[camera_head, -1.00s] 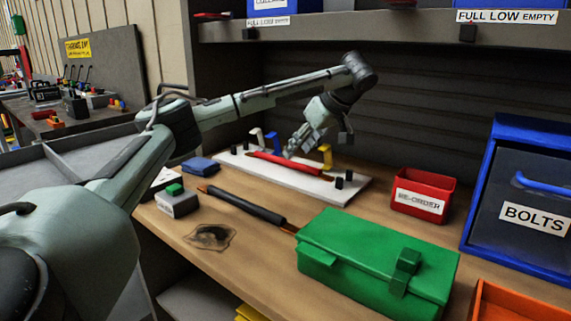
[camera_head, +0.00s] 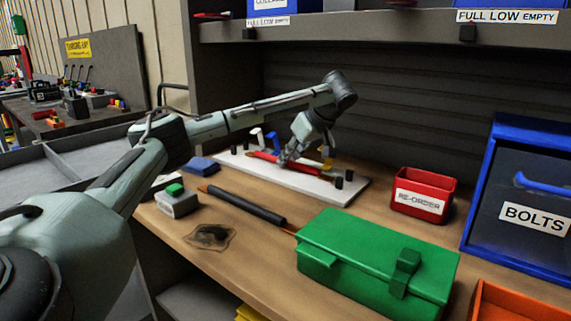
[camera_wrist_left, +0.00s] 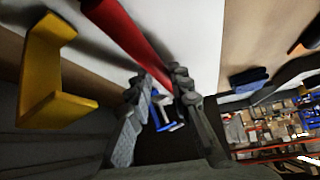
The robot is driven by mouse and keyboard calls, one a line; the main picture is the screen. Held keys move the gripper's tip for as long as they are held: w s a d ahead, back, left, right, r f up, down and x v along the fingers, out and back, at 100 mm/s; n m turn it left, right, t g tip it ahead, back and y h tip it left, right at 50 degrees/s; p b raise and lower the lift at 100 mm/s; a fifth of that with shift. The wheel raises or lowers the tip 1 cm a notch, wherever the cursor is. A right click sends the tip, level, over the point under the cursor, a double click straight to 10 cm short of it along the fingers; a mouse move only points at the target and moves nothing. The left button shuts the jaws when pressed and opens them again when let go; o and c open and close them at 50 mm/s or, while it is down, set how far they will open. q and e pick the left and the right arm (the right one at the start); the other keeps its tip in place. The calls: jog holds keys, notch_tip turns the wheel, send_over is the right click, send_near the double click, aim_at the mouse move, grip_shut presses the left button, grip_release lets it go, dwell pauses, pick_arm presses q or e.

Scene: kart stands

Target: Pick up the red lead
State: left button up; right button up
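The red lead (camera_head: 313,170) lies along a white board (camera_head: 232,164) on the wooden bench, and part of it is hidden behind my gripper. My left gripper (camera_head: 287,162) is down at the lead, near its middle. In the left wrist view the red lead (camera_wrist_left: 125,30) runs from the top edge to between the two fingertips of my left gripper (camera_wrist_left: 160,85). The fingers stand apart on either side of it. I cannot tell whether they touch it. My right gripper is not in view.
A yellow hook (camera_wrist_left: 40,75) stands close beside the gripper. Black pegs (camera_head: 338,183) stand on the board. A red bin (camera_head: 422,205), green case (camera_head: 345,243), black-handled tool (camera_head: 245,205) and blue BOLTS bin (camera_head: 480,215) are nearby. A shelf (camera_head: 370,27) hangs above.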

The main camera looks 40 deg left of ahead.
pick_arm(q)
grip_shut()
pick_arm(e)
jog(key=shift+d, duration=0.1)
pick_arm(q)
jog(key=shift+r, duration=0.1)
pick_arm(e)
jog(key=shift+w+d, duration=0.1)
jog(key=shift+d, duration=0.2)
